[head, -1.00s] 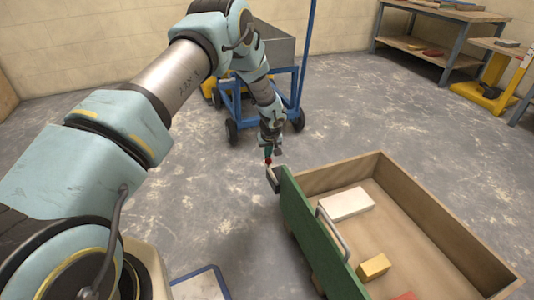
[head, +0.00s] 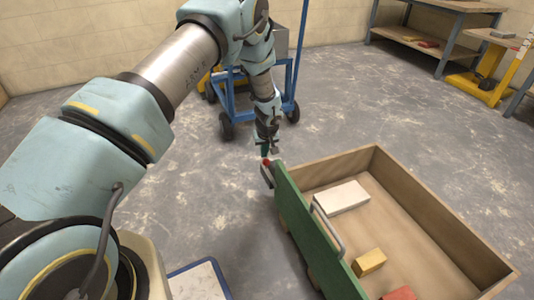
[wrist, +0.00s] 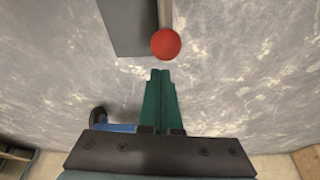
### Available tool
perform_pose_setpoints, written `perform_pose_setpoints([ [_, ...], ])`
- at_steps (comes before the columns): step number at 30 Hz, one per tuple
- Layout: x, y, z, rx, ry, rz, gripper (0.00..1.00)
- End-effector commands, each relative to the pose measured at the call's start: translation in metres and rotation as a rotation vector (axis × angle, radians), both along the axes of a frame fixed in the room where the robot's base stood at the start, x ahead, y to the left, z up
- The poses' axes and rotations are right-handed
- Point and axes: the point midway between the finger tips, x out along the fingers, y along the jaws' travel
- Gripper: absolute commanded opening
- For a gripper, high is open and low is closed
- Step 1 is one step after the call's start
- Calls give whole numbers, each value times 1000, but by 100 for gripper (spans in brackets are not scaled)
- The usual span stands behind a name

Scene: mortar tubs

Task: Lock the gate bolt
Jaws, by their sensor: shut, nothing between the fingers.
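The bolt's red ball knob (head: 267,162) is at the far left corner of the green gate panel (head: 318,240), by a dark grey block (head: 266,175). In the wrist view the red knob (wrist: 166,43) sits beside the edge of the grey block (wrist: 128,25). My gripper (head: 265,152) is just above the knob in the head view. Its green fingers (wrist: 160,73) are shut together and empty, with a small gap in the wrist picture between their tips and the knob. The bolt's rod is not clear to me.
The green panel, with a grey handle (head: 328,228), closes the near left side of a wooden box (head: 445,205). The box holds a white block (head: 342,197), a yellow block (head: 369,262) and a red one (head: 399,293). A blue cart (head: 238,100) stands behind my gripper.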

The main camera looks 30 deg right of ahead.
Motion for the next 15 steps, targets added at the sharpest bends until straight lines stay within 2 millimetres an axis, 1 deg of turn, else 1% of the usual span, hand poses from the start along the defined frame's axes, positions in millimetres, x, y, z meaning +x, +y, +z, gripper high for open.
perform_pose_setpoints([
  [1,7,4,-4,-1,-2,4,0],
  [2,8,3,2,-3,-2,3,0],
  [3,4,3,19,-3,-4,-2,0],
  [6,-4,5,41,-2,-5,-1,0],
  [12,-15,9,76,-3,-4,1,0],
  [15,-18,10,86,-1,-5,0,0],
])
